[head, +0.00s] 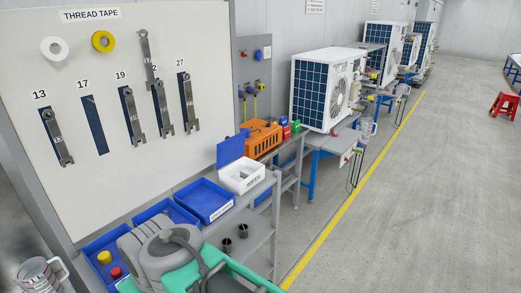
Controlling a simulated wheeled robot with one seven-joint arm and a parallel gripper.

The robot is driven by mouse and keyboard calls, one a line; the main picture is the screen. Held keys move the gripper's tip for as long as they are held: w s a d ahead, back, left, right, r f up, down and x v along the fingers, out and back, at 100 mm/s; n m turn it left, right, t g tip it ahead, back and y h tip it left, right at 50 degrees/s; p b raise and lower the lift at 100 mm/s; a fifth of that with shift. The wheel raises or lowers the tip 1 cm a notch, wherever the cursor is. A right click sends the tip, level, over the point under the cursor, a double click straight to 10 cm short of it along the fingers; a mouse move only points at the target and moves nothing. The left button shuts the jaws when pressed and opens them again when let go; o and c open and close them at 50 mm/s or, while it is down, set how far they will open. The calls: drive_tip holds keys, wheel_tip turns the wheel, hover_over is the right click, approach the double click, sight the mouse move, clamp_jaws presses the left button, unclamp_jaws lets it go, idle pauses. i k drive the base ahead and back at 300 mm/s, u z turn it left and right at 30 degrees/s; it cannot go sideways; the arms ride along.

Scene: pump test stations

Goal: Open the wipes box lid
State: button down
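Grey rounded links of my arm fill the bottom of the head view. My gripper's fingers cannot be made out.
Blue bins (204,200) line the bench left of the box, under a board of hanging wrenches (130,115). An orange case (262,138) stands just behind the box. Two dark cups (243,231) sit on a lower shelf. The floor at right is clear; a red stool (505,104) stands far off.

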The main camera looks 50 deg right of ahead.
sight(227, 151)
drive_tip(key=u, duration=0.05)
drive_tip(key=k, duration=0.15)
drive_tip(key=z, duration=1.65)
drive_tip(key=i, duration=1)
drive_tip(key=u, duration=1.55)
